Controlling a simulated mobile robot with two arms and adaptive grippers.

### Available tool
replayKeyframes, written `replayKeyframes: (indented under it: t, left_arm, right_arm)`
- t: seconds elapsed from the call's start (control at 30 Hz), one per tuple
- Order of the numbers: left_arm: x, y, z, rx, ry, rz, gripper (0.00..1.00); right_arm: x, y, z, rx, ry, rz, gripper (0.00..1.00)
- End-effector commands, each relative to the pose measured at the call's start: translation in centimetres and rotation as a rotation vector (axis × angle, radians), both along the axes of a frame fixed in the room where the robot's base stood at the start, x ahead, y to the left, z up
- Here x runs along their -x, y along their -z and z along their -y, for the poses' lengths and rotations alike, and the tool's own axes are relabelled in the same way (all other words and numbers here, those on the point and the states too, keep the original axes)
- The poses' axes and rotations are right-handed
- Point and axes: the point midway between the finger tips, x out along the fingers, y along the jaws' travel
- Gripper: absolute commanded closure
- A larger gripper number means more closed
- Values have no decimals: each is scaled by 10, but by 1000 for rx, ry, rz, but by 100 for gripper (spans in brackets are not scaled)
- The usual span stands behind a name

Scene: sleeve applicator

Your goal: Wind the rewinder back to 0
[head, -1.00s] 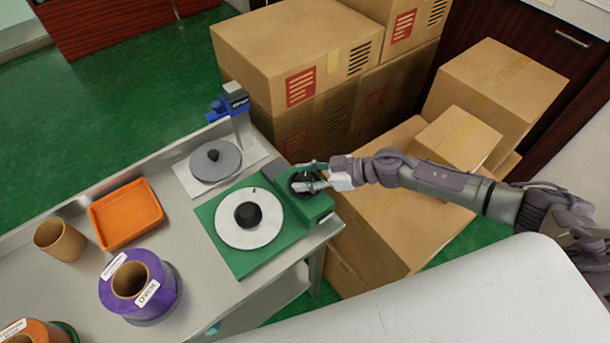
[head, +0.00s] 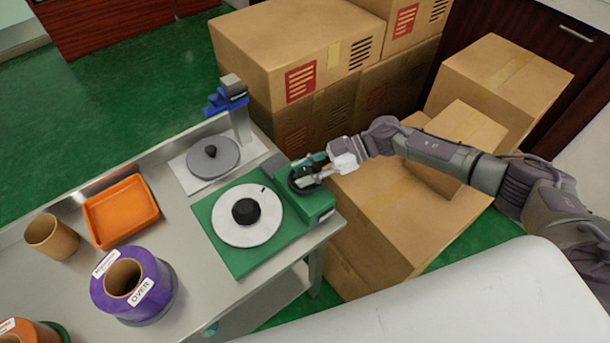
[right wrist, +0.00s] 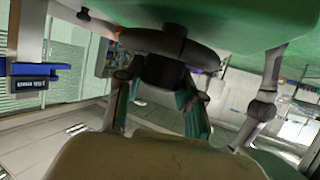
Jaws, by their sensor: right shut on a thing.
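The rewinder (head: 232,254) is a green base at the right end of the grey table. It carries a white disc (head: 265,226) with a black hub and a small dark mark near the disc's upper right edge. A dark round crank wheel (head: 293,184) sits on the green housing at its right. My right gripper (head: 309,177) is shut on the crank's black knob. In the right wrist view the knob (right wrist: 164,73) is between the fingers, under the dark wheel (right wrist: 170,45). The fingers partly hide the wheel in the head view. My left gripper is not in view.
A grey disc stand (head: 214,158) with a blue device (head: 228,98) stands behind the rewinder. An orange tray (head: 121,212), a brown cardboard core (head: 52,237) and a purple roll (head: 155,289) marked OVER are to the left. Cardboard boxes (head: 385,215) stack beyond the table's right edge.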

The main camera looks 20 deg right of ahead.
Motion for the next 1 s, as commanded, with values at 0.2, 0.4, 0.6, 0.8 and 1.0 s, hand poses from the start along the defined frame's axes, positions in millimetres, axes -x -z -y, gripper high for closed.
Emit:
replayKeyframes:
  t: [0.2, 0.4, 0.6, 0.8, 1.0]
  left_arm:
    - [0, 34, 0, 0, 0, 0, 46]
    - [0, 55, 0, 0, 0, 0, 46]
    - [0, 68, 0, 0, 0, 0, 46]
    - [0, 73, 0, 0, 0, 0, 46]
    - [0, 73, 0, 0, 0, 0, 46]
  right_arm:
    - [-3, 6, 0, 0, -182, 5, 97]
    - [-2, 4, -1, -1, -314, 5, 97]
    - [-1, 3, -1, -1, -399, 4, 97]
    - [-1, 1, 0, 0, -438, 2, 97]
    - [0, 0, 0, 0, -446, 1, 97]
